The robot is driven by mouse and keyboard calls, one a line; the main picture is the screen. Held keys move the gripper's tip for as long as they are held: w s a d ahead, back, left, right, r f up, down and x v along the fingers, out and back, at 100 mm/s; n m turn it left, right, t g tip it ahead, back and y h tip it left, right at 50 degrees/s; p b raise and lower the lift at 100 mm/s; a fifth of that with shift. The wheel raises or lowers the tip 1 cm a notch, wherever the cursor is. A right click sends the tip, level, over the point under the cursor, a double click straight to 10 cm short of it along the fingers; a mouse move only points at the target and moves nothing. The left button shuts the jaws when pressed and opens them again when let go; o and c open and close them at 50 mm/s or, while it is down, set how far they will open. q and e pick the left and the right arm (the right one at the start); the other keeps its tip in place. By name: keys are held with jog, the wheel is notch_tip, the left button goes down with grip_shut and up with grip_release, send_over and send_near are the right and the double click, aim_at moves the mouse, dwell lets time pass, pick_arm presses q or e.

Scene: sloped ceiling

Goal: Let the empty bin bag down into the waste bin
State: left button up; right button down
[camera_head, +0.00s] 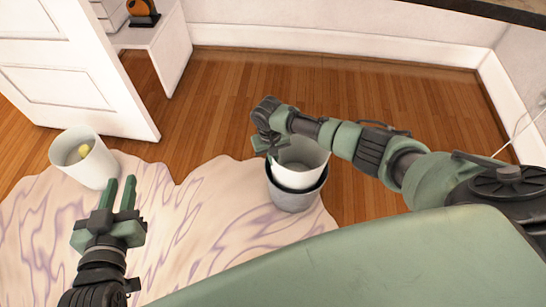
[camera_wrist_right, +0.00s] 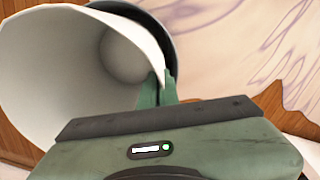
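The empty bin bag (camera_head: 305,154) is white and open-topped, like a stiff tapered liner. Its lower part is inside the grey waste bin (camera_head: 293,200), and its upper part stands above the bin's dark rim. My right gripper (camera_head: 270,146) is at the left side of the bag's rim. In the right wrist view its fingers (camera_wrist_right: 157,92) pinch the rim of the bag (camera_wrist_right: 45,65), with the bin's dark edge (camera_wrist_right: 172,38) just behind. The bag's inside looks empty. My left gripper (camera_head: 119,195) is open and empty, above the rug and away from the bin.
A white bin (camera_head: 88,164) with a yellow object (camera_head: 84,150) inside stands at the left on the patterned rug (camera_head: 215,215). An open white door (camera_head: 75,75) and a white shelf unit (camera_head: 160,45) are behind it. The wooden floor (camera_head: 225,85) behind the bin is clear.

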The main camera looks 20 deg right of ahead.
pick_arm(q)
jog(key=shift+w+r, duration=0.1)
jog(key=shift+r, duration=0.1)
pick_arm(e)
jog(key=c, duration=1.6)
grip_release()
